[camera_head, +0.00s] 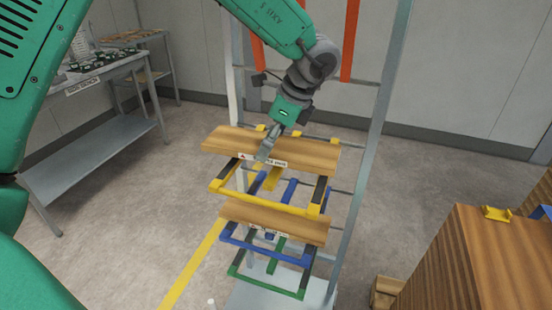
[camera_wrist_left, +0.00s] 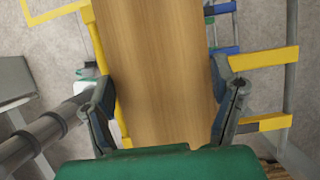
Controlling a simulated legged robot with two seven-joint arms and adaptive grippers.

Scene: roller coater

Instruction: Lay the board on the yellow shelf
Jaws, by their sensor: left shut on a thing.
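A wooden board (camera_head: 225,142) with a white label lies across the rear part of the yellow shelf (camera_head: 265,201), roughly level. I cannot tell whether it rests on the yellow bars or is just above them. My left gripper (camera_head: 267,148) reaches down to its front edge near the label. In the left wrist view the board (camera_wrist_left: 155,70) runs between the two fingers of the left gripper (camera_wrist_left: 165,100), which is shut on it. Yellow bars (camera_wrist_left: 262,58) show at the board's sides there. My right gripper is not in view.
A second board (camera_head: 290,225) lies lower, on the blue shelf (camera_head: 265,254), above a green shelf (camera_head: 265,287). A grey rack post (camera_head: 372,140) stands close on the right. A wooden box (camera_head: 490,260) is at the right, and a grey table (camera_head: 95,75) at the left.

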